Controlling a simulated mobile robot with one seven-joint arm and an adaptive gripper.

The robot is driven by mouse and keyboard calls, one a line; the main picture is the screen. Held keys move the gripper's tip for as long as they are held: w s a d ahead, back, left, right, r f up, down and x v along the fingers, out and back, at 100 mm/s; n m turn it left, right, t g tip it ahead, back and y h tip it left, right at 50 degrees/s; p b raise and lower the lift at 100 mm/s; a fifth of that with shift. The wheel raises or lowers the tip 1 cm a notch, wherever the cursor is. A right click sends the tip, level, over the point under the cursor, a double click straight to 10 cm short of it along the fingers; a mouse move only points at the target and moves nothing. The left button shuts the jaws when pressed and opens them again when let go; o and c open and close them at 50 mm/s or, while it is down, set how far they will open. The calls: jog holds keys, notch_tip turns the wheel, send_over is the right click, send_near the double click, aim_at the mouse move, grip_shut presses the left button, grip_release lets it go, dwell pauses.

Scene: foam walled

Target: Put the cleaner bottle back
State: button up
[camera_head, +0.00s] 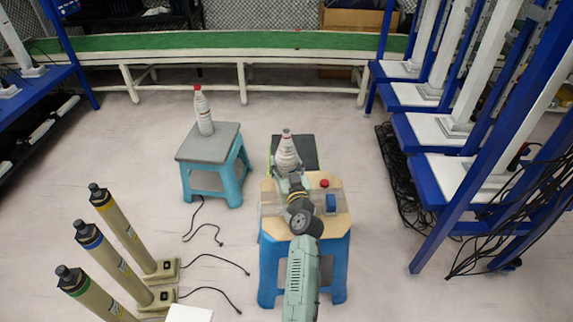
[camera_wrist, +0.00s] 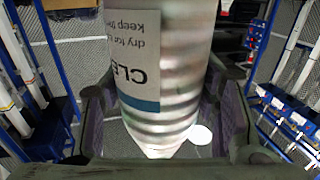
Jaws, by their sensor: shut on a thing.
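The cleaner bottle (camera_head: 286,152) is whitish with grey bands and stands roughly upright in my gripper (camera_head: 291,178). In the wrist view the bottle (camera_wrist: 165,70) fills the middle between the two fingers, and its label shows upside-down letters starting "CLE". My gripper (camera_wrist: 163,115) is shut on it from both sides. In the head view my arm hides part of the bottle's lower end, so I cannot tell if it touches anything below. A second whitish bottle (camera_head: 203,112) with a red cap stands on the grey-topped teal stool (camera_head: 222,134) at left, apart from my gripper.
A blue stool (camera_head: 270,262) with a wooden top, a red button (camera_head: 324,183) and a blue block (camera_head: 331,203) is beneath my arm. A dark, green-edged surface (camera_head: 307,152) lies behind it. Three beige posts (camera_head: 128,235) stand front left. Blue racks (camera_head: 440,165) line the right.

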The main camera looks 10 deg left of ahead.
jog(key=o, duration=1.4)
jog(key=shift+f, duration=0.1)
jog(key=b+v, duration=0.2)
jog(key=v, duration=1)
